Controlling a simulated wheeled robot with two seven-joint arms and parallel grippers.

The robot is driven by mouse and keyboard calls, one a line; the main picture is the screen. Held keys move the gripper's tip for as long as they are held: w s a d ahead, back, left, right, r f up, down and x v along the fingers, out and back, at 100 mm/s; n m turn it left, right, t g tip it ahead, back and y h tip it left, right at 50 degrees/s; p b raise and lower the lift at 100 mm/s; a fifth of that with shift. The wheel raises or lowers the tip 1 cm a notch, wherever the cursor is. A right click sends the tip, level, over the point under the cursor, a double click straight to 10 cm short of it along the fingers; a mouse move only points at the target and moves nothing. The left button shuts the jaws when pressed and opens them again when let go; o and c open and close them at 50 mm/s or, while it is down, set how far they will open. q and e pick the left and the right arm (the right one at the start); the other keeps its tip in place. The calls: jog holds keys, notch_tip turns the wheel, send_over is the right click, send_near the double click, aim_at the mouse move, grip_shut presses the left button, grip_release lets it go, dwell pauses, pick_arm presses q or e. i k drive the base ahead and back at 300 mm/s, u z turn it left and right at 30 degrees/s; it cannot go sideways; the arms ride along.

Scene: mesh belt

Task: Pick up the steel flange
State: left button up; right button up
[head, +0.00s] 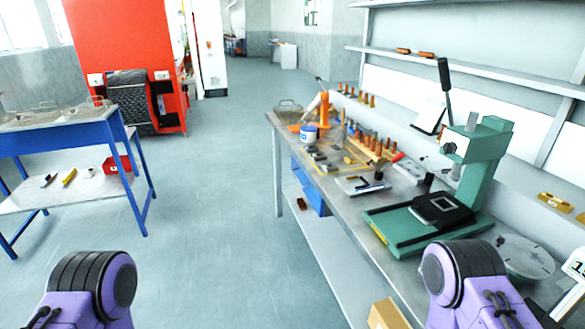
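A flat, round grey metal disc (525,258) with small marks on its face lies on the right workbench, beside the green press. It may be the steel flange, but I cannot tell for sure. My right arm stands in front of its left side. Only purple and black links of my two arms show at the bottom edge. Both grippers are out of view.
The workbench (345,203) on the right holds a green arbor press (474,165), a blue-and-white tin (308,134), and several tools and copper-coloured pieces. A blue table (60,138) stands at left, before a red machine (132,45). The floor between is clear.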

aim_at(330, 166)
jog(key=u, duration=1.25)
jog(key=i, duration=2.95)
jog(key=z, duration=3.25)
